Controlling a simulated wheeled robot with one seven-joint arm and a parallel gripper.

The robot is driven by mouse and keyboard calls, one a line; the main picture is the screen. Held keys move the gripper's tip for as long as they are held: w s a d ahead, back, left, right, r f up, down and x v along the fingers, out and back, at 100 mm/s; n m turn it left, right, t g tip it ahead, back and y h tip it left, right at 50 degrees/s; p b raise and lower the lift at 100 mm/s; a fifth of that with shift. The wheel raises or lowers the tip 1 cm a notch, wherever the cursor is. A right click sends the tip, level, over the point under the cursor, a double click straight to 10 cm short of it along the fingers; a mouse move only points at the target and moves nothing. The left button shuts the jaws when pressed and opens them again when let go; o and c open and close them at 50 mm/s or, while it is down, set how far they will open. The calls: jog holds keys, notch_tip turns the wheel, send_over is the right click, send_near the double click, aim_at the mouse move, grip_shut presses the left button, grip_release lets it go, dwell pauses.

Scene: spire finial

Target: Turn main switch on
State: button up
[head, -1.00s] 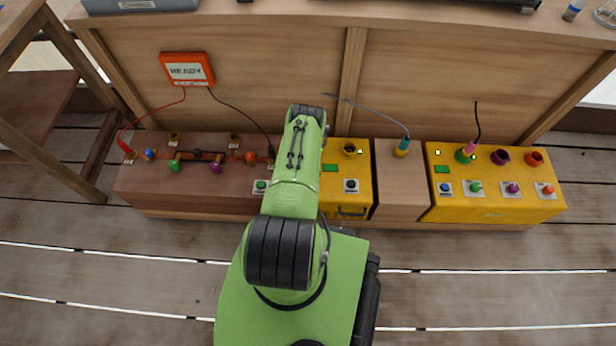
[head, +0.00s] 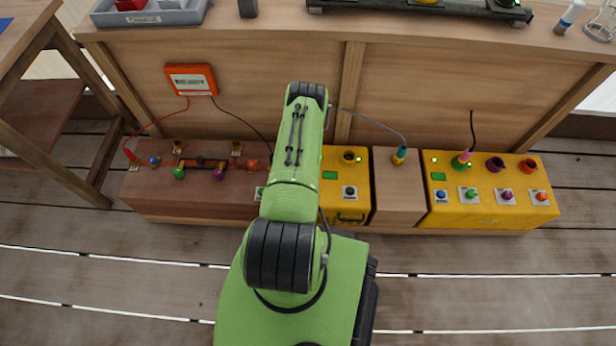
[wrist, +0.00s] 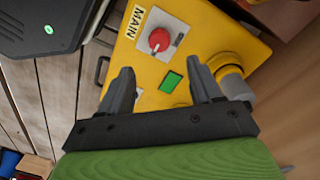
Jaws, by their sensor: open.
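The main switch is a red knob (wrist: 159,40) on a light plate beside the label MAIN (wrist: 137,21) in the wrist view. It sits on the yellow box (wrist: 205,32), which also shows in the head view (head: 330,204). My gripper (wrist: 160,64) is open and empty, its two fingers over the box below the knob in the picture. The knob lies just beyond the gap between the fingertips, with no contact visible. In the head view my arm hides the gripper and the knob. I cannot tell the knob's set position.
A green display (wrist: 171,81) shows between the fingers, and a yellow socket (wrist: 231,70) stands by the right finger. A brown box (head: 190,198) with cables is at left, and another yellow box (head: 485,205) with several knobs at right. An orange READY panel (head: 191,79) hangs behind.

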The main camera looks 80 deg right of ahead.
notch_tip(320, 180, up, 6)
jog(key=shift+w+f+p, duration=0.1)
jog(key=shift+f+p, duration=0.05)
jog(key=shift+p, duration=0.45)
jog(key=w+a+r+n+h+p, duration=0.1)
jog(key=w+r+n, duration=0.2)
jog(key=w+r, duration=0.5)
jog(key=w+a+r+n+t+p, duration=0.15)
jog(key=w+r, duration=0.25)
jog(key=r, duration=0.7)
jog(key=w+a+r+n+g+h+p, duration=0.15)
jog(key=w+r+n, duration=0.35)
jog(key=r, duration=0.5)
jog(key=w+a+r+n+t+p, duration=0.1)
jog(key=w+a+r+n, duration=0.15)
jog(key=a+r, duration=0.5)
jog(key=w+a+r+n+t+p, duration=0.15)
jog(key=w+a+r, duration=0.3)
jog(key=r, duration=0.55)
jog(key=s+a+r+n+t+p, duration=0.15)
jog(key=a+r+n, duration=0.25)
jog(key=a+r, duration=0.6)
jog(key=s+a+r+n+t+y+p, duration=0.2)
jog(key=s+a+r+n, duration=0.3)
jog(key=s+a, duration=0.9)
jog(key=n+p, duration=0.1)
jog(key=n, duration=0.2)
jog(key=shift+a+r, duration=0.3)
jog(key=shift+r, duration=0.05)
